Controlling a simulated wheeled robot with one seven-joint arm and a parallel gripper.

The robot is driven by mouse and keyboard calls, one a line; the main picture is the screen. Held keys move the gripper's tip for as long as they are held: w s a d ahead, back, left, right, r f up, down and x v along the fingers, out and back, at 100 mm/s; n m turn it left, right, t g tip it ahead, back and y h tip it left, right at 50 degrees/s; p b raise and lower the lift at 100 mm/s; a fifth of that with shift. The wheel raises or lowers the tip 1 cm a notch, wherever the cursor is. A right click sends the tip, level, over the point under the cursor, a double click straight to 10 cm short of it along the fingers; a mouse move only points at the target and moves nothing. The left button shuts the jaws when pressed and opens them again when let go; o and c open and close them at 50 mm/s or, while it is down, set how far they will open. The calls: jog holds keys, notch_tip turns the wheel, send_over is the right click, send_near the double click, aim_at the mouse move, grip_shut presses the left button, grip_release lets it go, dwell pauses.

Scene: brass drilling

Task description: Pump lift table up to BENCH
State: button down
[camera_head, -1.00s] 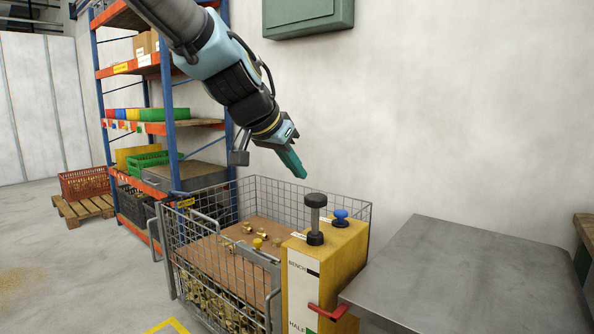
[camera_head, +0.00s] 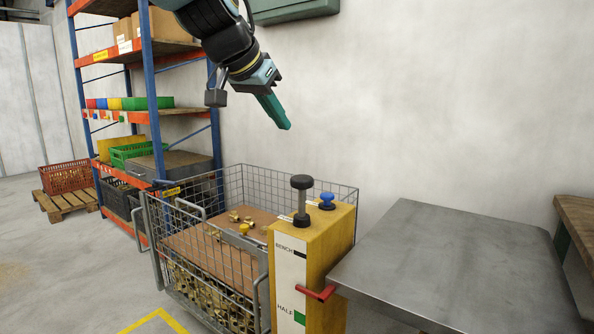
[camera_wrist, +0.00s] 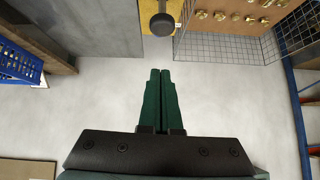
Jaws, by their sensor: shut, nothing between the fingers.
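The lift table's yellow pump column (camera_head: 335,245) stands beside a wire mesh cage. On its top are a dark pump handle with a round knob (camera_head: 302,182) and a blue knob (camera_head: 327,199). Its white front scale reads BENCH near the top and HALF lower down, beside a green mark (camera_head: 299,317). A red pointer (camera_head: 316,292) sits near the HALF mark, below BENCH. My gripper (camera_head: 287,126) is shut and empty, in the air above and left of the pump handle. In the wrist view, its green fingers (camera_wrist: 160,73) are together, and the handle knob (camera_wrist: 162,24) lies beyond them, apart.
The mesh cage (camera_head: 205,185) holds brass fittings on a brown sheet and below it. A grey metal table (camera_head: 455,270) is close to the column's right. Blue-orange shelving (camera_head: 155,90) stands at the left, and a green-grey box (camera_head: 290,10) hangs on the wall.

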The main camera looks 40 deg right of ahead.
dwell(0.3)
jog(key=p, duration=0.2)
send_over(306, 176)
jog(key=s+a, duration=0.1)
jog(key=a, duration=0.2)
notch_tip(306, 176, down, 7)
jog(key=shift+s+r, duration=0.1)
jog(key=shift+s, duration=0.05)
notch_tip(306, 176, down, 3)
jog(key=shift+f, duration=0.2)
jog(key=shift+w+f, duration=0.2)
jog(key=shift+f, duration=0.25)
